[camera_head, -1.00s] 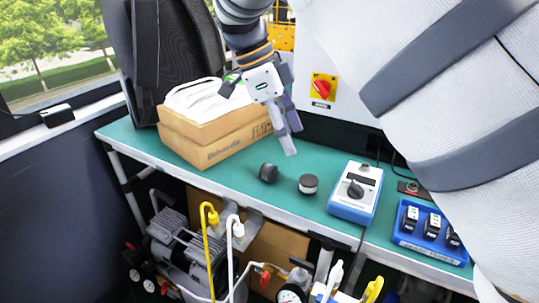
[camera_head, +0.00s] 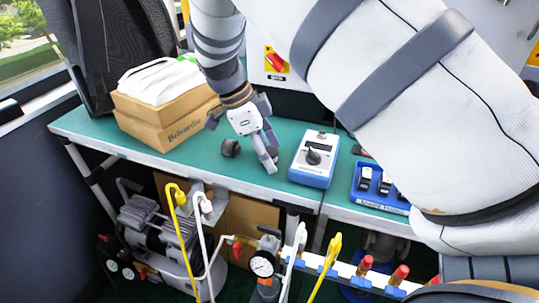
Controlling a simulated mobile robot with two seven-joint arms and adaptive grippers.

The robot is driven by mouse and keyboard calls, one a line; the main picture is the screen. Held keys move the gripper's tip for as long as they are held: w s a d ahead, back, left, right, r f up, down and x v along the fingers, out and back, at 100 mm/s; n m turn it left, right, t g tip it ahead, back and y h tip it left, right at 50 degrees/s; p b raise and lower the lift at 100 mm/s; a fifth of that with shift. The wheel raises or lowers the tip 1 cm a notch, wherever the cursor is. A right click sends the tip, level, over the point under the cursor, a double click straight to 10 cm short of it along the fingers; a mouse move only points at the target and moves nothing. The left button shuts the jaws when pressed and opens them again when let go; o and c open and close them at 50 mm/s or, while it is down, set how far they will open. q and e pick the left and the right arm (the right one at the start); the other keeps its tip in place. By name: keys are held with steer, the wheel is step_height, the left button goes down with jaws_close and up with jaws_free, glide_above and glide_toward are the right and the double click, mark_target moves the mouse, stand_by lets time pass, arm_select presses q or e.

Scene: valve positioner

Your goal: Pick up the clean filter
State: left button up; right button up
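Two small round filter-like pieces are on the green bench. The dark one (camera_head: 230,148) stands left of my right gripper (camera_head: 269,158), apart from it. The other, with a pale top and dark side in the earlier view, is now almost wholly hidden behind the fingers of my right gripper. The gripper points down at the bench top at that piece's place. I cannot tell whether its fingers are open or shut on the piece. My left gripper is not in view.
Cardboard boxes (camera_head: 168,130) with white cloth-like items on top stand at the left. A blue and white meter (camera_head: 314,158) stands close right of the gripper. A blue tray (camera_head: 381,188) is farther right. Hoses and a compressor (camera_head: 150,232) are below the bench (camera_head: 180,158).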

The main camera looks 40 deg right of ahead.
steer(key=c, duration=1)
